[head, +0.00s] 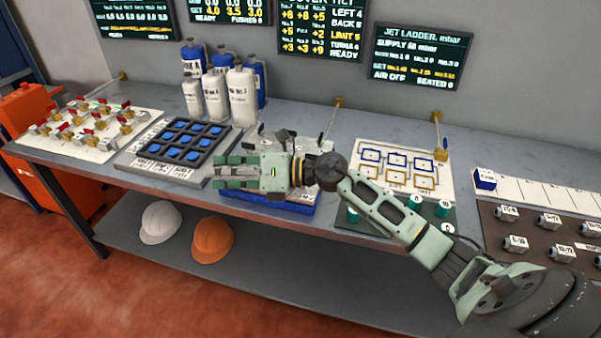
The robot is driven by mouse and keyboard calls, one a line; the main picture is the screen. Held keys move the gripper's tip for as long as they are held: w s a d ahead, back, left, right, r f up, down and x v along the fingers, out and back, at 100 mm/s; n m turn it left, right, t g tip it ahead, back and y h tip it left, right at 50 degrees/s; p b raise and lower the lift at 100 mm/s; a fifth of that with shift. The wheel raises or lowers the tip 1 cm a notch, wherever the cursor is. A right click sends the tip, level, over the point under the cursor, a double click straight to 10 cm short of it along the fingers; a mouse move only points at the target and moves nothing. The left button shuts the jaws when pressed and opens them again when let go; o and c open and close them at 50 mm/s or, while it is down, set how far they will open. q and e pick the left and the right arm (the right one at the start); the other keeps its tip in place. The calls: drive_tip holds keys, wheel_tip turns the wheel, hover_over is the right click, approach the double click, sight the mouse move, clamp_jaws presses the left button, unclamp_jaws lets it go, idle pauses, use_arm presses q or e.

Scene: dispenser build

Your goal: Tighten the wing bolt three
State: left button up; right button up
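My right gripper (222,171) reaches in from the right over the front of the bench, its fingers pointing left. The fingers look spread apart, with nothing seen between them. Behind and below it is a fixture with a blue base (270,208) and a pale plate, mostly covered by my gripper and wrist. Small metal parts (285,135) show just behind the gripper; I cannot tell whether any of them is wing bolt three. A dark screen (319,28) headed with a cut-off word and "TILT" shows numbered values and "READY". My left gripper is not in view.
Left of the gripper is a dark tray (150,150) with blue squares; behind stand several white and blue bottles (243,98). A valve board (60,145) is far left, and a diagram card (440,160) is right. Two helmets, white (160,222) and orange (212,240), lie on the lower shelf.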

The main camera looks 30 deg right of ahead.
drive_tip(key=s+d+f+n+g+h, duration=0.1)
drive_tip(key=d+f+n+g+h, duration=0.25)
drive_tip(key=d, duration=0.85)
drive_tip(key=s+d+n+g+h, duration=0.2)
drive_tip(key=d+n+g+h, duration=0.15)
drive_tip(key=d+h, duration=0.6)
drive_tip(key=f+y, duration=0.1)
drive_tip(key=f, duration=0.1)
drive_tip(key=w+f+p, duration=0.1)
drive_tip(key=f, duration=0.1)
drive_tip(key=w+f+y+p, duration=0.1)
drive_tip(key=f, duration=0.1)
drive_tip(key=shift+w+d+m+y, duration=0.2)
drive_tip(key=shift+m+y, duration=0.1)
drive_tip(key=shift+m, duration=0.1)
drive_tip(key=shift+w+a+f+p, duration=0.15)
drive_tip(key=shift+f+p, duration=0.15)
drive_tip(key=shift+f, duration=0.3)
clamp_jaws()
